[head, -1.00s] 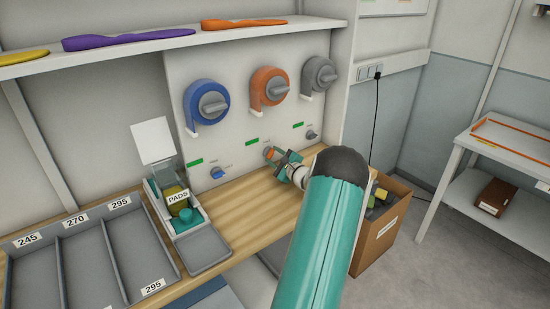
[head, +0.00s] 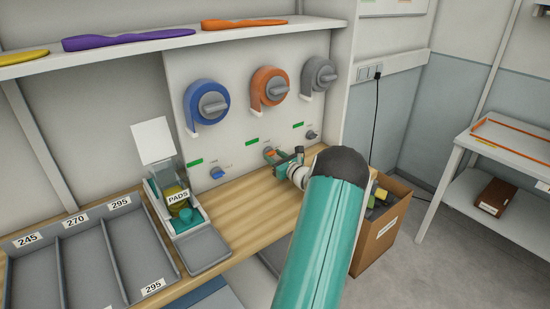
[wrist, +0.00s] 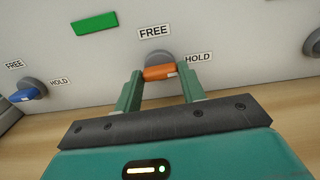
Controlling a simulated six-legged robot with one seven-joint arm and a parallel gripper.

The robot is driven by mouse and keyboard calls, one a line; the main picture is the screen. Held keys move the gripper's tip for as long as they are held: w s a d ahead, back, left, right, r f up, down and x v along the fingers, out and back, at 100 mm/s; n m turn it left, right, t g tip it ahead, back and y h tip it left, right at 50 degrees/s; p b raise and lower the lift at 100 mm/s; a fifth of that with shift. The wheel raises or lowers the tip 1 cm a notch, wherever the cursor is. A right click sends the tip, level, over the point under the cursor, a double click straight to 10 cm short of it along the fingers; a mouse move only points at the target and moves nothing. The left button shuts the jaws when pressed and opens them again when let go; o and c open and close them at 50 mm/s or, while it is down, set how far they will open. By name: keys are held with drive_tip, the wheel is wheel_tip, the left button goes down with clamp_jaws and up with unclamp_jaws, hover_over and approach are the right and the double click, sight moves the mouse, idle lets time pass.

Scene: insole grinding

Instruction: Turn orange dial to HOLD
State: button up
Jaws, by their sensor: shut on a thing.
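The orange dial (wrist: 160,72) sits on a grey round base on the light panel, with a FREE label (wrist: 154,33) above it and a HOLD label (wrist: 198,57) to its right. My gripper (wrist: 160,80) is shut on the dial's orange handle, with one green finger at each end. The handle lies nearly level, its right end just below and left of the HOLD label. In the head view my gripper (head: 280,157) is at the panel, low above the wooden bench, and largely covers the dial.
A blue dial (head: 217,173) is to the left and a grey dial (head: 311,134) to the right. Green bars mark the panel. The pads box (head: 180,205), grey tray (head: 85,265) and cardboard box (head: 382,235) stand nearby. The bench (head: 240,203) in front is clear.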

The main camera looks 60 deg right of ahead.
drive_tip(key=shift+m, duration=0.4)
drive_tip(key=o, duration=1)
drive_tip(key=v, duration=1.3)
drive_tip(key=shift+s+a, duration=0.2)
drive_tip(key=shift+s, duration=0.15)
